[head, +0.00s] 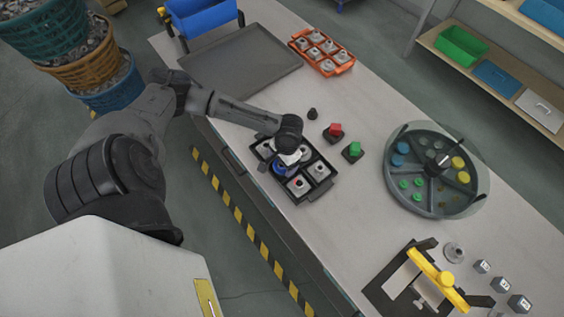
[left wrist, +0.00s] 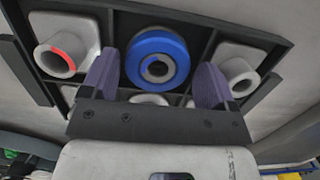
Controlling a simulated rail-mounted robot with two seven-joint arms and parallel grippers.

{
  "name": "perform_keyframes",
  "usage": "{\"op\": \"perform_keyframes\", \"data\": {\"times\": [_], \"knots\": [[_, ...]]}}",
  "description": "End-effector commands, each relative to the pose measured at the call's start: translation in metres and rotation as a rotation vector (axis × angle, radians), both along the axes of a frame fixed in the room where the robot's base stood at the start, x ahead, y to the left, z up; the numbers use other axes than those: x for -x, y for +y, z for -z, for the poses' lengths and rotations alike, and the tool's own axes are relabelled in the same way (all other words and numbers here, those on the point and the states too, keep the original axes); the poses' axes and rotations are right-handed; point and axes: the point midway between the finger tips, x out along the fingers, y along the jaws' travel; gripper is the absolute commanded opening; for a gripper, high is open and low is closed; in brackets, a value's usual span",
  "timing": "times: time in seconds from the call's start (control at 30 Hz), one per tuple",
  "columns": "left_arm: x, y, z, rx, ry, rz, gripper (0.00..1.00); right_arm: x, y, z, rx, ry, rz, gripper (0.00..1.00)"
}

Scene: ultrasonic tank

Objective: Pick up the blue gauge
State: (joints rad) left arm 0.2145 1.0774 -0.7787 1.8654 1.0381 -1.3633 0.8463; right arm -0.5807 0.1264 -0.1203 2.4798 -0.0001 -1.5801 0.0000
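The blue gauge (head: 279,168) sits in the black compartment tray (head: 312,197) on the bench, partly hidden by my left gripper in the head view. In the left wrist view the gauge (left wrist: 157,60) is a thick blue ring with a grey centre. My left gripper (left wrist: 157,70) is open, with one purple finger on each side of the gauge. Narrow gaps seem to show between fingers and ring; contact is hard to tell. In the head view the left gripper (head: 288,156) points down over the tray. My right gripper is not in view.
Other tray compartments hold grey fittings, one with a red ring (left wrist: 62,52). Right of the tray are a red button block (head: 334,131), a green one (head: 353,150) and a round divided dish (head: 428,207). A yellow-handled fixture (head: 436,277) stands at lower right. An orange tray (head: 322,52) lies behind.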

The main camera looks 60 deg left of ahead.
Motion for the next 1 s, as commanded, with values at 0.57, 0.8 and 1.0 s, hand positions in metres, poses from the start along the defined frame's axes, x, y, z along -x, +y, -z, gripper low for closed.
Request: {"op": "perform_keyframes", "data": {"times": [0.57, 0.8, 1.0], "knots": [[0.005, -0.001, 0.008, 0.001, 0.012, -0.001, 0.33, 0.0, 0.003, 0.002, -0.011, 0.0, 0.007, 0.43], [0.005, -0.001, 0.0, 0.003, 0.012, -0.001, 0.33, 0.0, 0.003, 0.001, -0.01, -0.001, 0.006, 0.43], [0.002, 0.0, -0.028, 0.002, 0.005, 0.0, 0.33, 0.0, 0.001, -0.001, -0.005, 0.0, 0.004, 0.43]]}}
